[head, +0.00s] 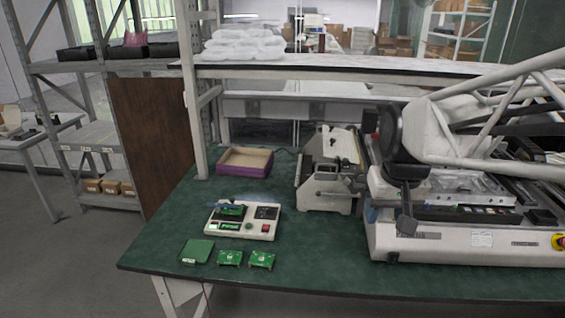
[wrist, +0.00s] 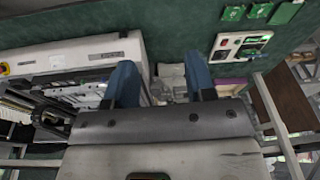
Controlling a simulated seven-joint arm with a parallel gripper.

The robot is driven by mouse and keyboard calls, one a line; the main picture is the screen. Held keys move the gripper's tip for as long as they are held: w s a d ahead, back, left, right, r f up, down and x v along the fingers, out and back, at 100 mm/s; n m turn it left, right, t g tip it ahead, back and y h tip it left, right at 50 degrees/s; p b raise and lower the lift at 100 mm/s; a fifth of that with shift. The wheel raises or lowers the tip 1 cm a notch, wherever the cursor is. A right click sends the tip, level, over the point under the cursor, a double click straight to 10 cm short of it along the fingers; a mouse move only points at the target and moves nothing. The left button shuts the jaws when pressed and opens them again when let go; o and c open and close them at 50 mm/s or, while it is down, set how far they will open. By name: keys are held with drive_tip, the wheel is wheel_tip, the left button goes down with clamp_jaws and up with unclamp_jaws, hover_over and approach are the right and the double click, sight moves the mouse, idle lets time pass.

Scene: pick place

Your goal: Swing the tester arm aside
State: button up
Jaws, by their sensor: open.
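The tester (head: 265,228) is a white box with a green display and a red switch, on the green bench in the head view. A bluish bar (head: 222,205), seemingly the tester arm, lies across its upper left part, over a green board (head: 232,212).
Several green boards (head: 230,257) lie at the bench's front edge, before the tester. A purple-sided tray (head: 228,174) stands behind it. A grey machine (head: 328,185) and a large white machine (head: 450,248) fill the right. Bench between tester and white machine is clear.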

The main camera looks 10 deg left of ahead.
drive_tip(key=w+a+f+n+g, duration=0.1)
drive_tip(key=w+a, duration=0.5)
drive_tip(key=w, duration=0.3)
drive_tip(key=w+a+f+n+y, duration=0.1)
drive_tip(key=w+a+f, duration=0.1)
drive_tip(key=w+a, duration=0.55)
drive_tip(key=w+a+f+n+g, duration=0.1)
drive_tip(key=w+a, duration=0.4)
drive_tip(key=w, duration=0.6)
drive_tip(key=w+a+f+n, duration=0.1)
drive_tip(key=w+a+f, duration=0.4)
drive_tip(key=a, duration=0.3)
drive_tip(key=w+a+f, duration=0.6)
drive_tip(key=a+f, duration=0.2)
drive_tip(key=w+a+f+n+g, duration=0.1)
drive_tip(key=w+a+f, duration=0.4)
drive_tip(key=a, duration=0.4)
drive_tip(key=shift+w+f+n, duration=0.3)
drive_tip(key=shift+w+f, duration=0.05)
drive_tip(key=shift+f, duration=0.45)
drive_tip(key=shift+a+f, duration=0.1)
drive_tip(key=shift+f, duration=0.05)
